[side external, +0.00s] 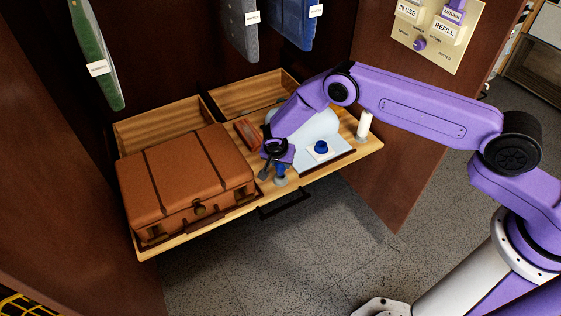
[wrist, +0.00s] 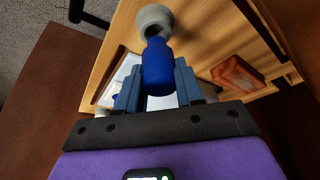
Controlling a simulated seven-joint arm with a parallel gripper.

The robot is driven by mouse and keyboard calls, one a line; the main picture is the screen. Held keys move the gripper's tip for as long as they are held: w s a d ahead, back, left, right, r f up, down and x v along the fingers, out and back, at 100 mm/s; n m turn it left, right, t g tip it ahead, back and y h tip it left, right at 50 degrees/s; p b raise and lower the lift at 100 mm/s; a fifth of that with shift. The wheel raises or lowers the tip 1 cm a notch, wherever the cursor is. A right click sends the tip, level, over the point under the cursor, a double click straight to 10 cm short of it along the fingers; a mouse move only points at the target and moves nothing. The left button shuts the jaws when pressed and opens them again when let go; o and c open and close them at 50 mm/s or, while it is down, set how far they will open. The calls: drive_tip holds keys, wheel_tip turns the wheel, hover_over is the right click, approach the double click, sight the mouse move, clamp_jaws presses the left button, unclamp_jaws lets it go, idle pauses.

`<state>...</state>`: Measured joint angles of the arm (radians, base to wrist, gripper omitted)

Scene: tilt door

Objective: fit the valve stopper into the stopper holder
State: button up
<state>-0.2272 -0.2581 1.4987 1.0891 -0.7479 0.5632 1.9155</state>
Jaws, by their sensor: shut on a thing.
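The valve stopper is a blue rounded plug (wrist: 158,66) between the fingers of my gripper (wrist: 158,85) in the wrist view. My gripper is shut on it. The stopper holder is a pale grey round cup (wrist: 153,18) just beyond the stopper's tip, which overlaps the near edge of its dark opening. I cannot tell whether the tip touches the holder or is above it. In the side view my gripper (side external: 272,168) is low over the shelf's front edge. The blue stopper (side external: 281,169) shows there close above the grey holder (side external: 281,181).
A brown case (side external: 185,180) fills the shelf's left. A reddish box (side external: 248,133) is behind, and a white candle-like post (side external: 364,124) stands right.

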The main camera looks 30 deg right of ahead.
sight(280, 168)
drive_tip(key=shift+f, duration=1.65)
idle(0.5)
drive_tip(key=o, duration=1.1)
drive_tip(key=v, duration=1.7)
drive_tip(key=shift+r, duration=0.2)
drive_tip(key=shift+r, duration=0.1)
